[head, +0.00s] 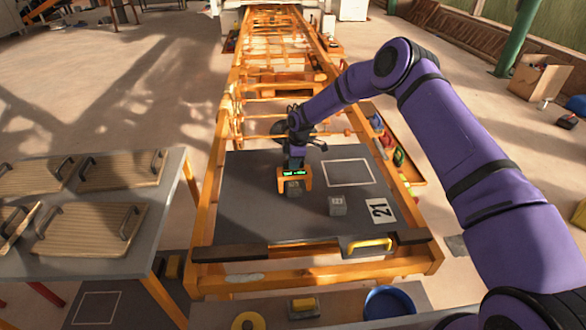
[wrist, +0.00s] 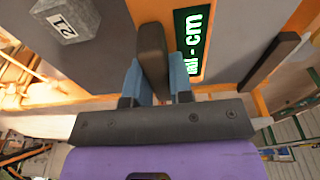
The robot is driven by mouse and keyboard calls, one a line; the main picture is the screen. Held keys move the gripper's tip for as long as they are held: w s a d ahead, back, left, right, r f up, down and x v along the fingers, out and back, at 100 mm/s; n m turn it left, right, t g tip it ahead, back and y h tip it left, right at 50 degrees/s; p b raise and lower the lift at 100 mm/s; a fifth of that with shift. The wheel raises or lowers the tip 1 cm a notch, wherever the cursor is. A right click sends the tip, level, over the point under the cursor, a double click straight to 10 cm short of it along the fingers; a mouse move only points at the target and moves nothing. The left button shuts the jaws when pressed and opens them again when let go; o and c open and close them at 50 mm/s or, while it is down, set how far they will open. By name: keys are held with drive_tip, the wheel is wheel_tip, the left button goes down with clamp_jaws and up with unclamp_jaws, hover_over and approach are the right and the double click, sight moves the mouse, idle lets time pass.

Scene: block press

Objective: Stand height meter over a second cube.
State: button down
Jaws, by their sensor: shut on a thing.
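The height meter (head: 295,173) is an orange arch with a green-lit display on the dark board. My gripper (head: 295,158) is above it and shut on its dark upright handle. In the wrist view, the blue fingers of my gripper (wrist: 155,82) close around the handle (wrist: 152,50), beside the display (wrist: 193,42), which ends in "cm". A dark grey cube (head: 293,188) shows between the legs of the arch. I cannot tell whether the legs touch the board. Another grey cube (head: 337,205) sits apart to the right; its "21" label shows in the wrist view (wrist: 67,20).
A white outlined square (head: 348,172) and a "21" card (head: 380,210) lie on the board's right side. A yellow handle (head: 369,245) is at the front edge. A side table (head: 110,264) with handled wooden boards stands left. The board's left part is clear.

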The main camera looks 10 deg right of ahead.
drive_tip(key=shift+w, duration=0.35)
drive_tip(key=shift+w+f, duration=0.1)
drive_tip(key=shift+f, duration=1.65)
drive_tip(key=shift+f, duration=0.1)
drive_tip(key=c, duration=1)
unclamp_jaws()
